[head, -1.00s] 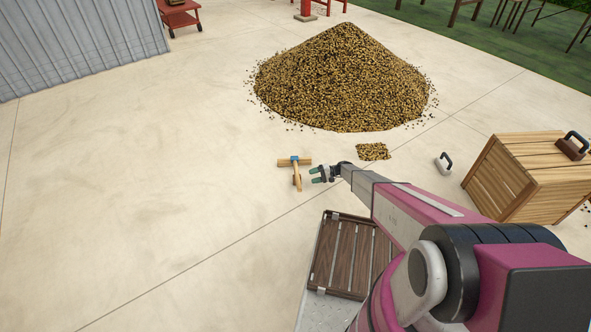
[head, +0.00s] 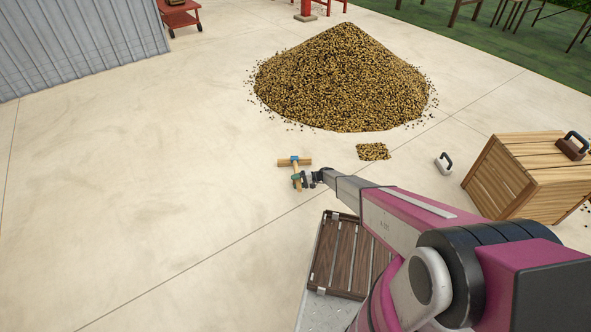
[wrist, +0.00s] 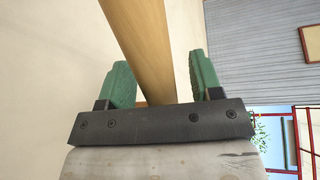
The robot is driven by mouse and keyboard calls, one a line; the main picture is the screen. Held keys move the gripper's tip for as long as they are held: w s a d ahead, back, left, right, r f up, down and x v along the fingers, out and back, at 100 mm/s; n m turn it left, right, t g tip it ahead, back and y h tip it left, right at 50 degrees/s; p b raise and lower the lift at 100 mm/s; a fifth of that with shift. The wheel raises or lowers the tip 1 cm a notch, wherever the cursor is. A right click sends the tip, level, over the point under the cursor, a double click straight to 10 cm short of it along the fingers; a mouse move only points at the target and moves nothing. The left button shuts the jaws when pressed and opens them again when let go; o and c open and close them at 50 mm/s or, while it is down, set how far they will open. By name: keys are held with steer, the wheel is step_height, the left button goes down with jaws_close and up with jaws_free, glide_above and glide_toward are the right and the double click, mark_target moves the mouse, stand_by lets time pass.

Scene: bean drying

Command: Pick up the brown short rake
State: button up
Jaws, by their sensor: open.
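The brown short rake (head: 303,162) is on the pale concrete, a T shape with a wooden crossbar, a blue joint and a short handle. My gripper (head: 298,181) is at its handle. In the wrist view, the wooden handle (wrist: 138,35) runs between the two green fingers of my gripper (wrist: 159,62). The fingers stand apart with a gap visible beside the handle on the right. The lower end of the handle is hidden behind the dark gripper bar.
A large bean pile (head: 340,85) is behind, with a small bean patch (head: 373,152) nearby. A wooden crate (head: 500,185) and a grey-handled tool (head: 443,163) are to the right. Concrete to the left is clear.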

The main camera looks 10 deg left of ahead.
steer(key=shift+s+a+f, duration=0.1)
steer(key=shift+s+a, duration=0.05)
steer(key=shift+a, duration=0.2)
jaws_close()
steer(key=shift+r, duration=0.2)
steer(key=s+d+r, duration=0.2)
steer(key=s+r, duration=0.8)
steer(key=s, duration=0.1)
steer(key=shift+s+d+r, duration=0.2)
steer(key=shift+d+r, duration=0.1)
steer(key=shift+r, duration=0.05)
